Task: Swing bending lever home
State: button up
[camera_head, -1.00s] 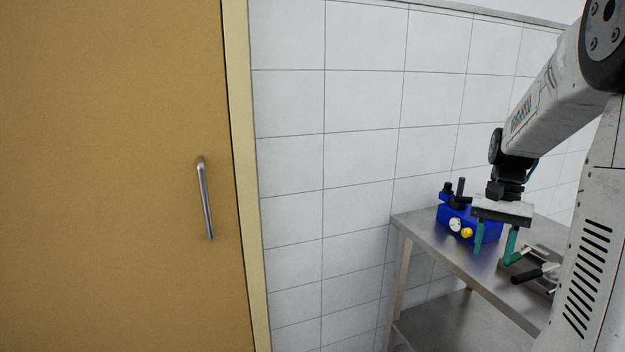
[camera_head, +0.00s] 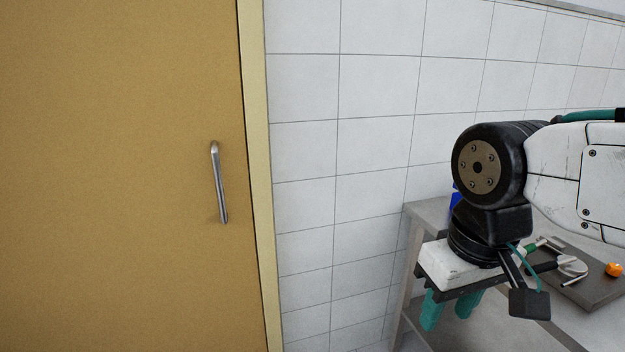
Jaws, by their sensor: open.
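A blue machine (camera_head: 455,200) stands on the metal table at the back. Only a small strip of it shows in the camera_head view, because my wrist covers the rest. Its lever cannot be made out. My gripper (camera_head: 449,312) is low in front of the table's left side. Its two teal fingers point down and are apart, with nothing visible between them. It is in front of the machine in the picture and does not visibly touch it.
The metal table (camera_head: 428,212) has a dark mat (camera_head: 597,289) at right, with a green-handled tool (camera_head: 532,246), a curved metal clamp-like tool (camera_head: 574,268) and an orange object (camera_head: 613,269). A tan door with a metal handle (camera_head: 217,182) stands at left, beside a tiled wall.

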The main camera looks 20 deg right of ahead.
aim_at(546, 267)
jog(key=z, duration=0.6)
jog(key=k, duration=0.8)
jog(key=z, duration=0.55)
